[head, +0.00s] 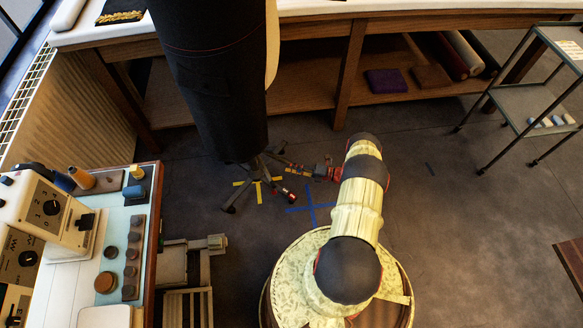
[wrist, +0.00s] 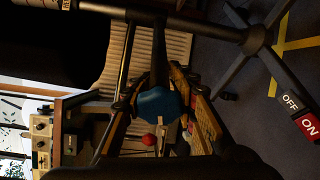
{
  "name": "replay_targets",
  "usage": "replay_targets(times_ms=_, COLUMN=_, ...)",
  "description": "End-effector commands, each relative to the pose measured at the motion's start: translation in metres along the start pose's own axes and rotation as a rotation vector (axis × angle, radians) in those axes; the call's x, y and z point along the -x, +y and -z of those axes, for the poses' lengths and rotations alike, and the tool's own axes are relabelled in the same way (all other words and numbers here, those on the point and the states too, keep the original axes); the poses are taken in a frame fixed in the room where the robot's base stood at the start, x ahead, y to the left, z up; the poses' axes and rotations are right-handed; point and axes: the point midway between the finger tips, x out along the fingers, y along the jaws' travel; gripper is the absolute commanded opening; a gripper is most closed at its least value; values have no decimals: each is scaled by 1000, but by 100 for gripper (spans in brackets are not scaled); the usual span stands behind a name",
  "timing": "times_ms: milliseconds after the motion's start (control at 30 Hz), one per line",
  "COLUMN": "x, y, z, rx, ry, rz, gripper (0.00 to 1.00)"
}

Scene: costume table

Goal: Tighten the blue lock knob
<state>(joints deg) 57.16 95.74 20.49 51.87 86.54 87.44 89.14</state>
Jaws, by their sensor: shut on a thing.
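The blue lock knob (wrist: 160,103) shows in the middle of the wrist view, in front of a dark stem that joins the stand's post (wrist: 205,24). In the head view my gripper (head: 284,163) is low beside the foot of the dress-form stand (head: 254,176). I cannot make out the knob in that view. The black dress form (head: 212,85) stands upright above the stand. How tight the knob is does not show.
Blue tape (head: 310,206) and yellow tape (head: 248,188) mark the floor. A sewing table (head: 150,215) is at left, a workbench (head: 310,75) behind and a wire cart (head: 515,95) at right. A red ON label (wrist: 308,124) shows near a stand leg.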

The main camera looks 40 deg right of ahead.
Motion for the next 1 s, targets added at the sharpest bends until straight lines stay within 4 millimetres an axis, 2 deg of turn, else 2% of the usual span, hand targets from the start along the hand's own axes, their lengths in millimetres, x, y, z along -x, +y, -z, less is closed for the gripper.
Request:
replay_targets(times_ms=300, x=0, y=0, z=-1, rx=-104, ry=-3, rz=-25, gripper=1)
replay_targets(times_ms=800, x=1, y=1, z=-2, rx=-120, ry=-4, rz=-28, gripper=1)
replay_targets(times_ms=833, x=1, y=1, z=-2, rx=-120, ry=-4, rz=-28, gripper=27)
replay_targets(times_ms=1000, x=0, y=1, z=-2, rx=-120, ry=-3, rz=-29, gripper=37)
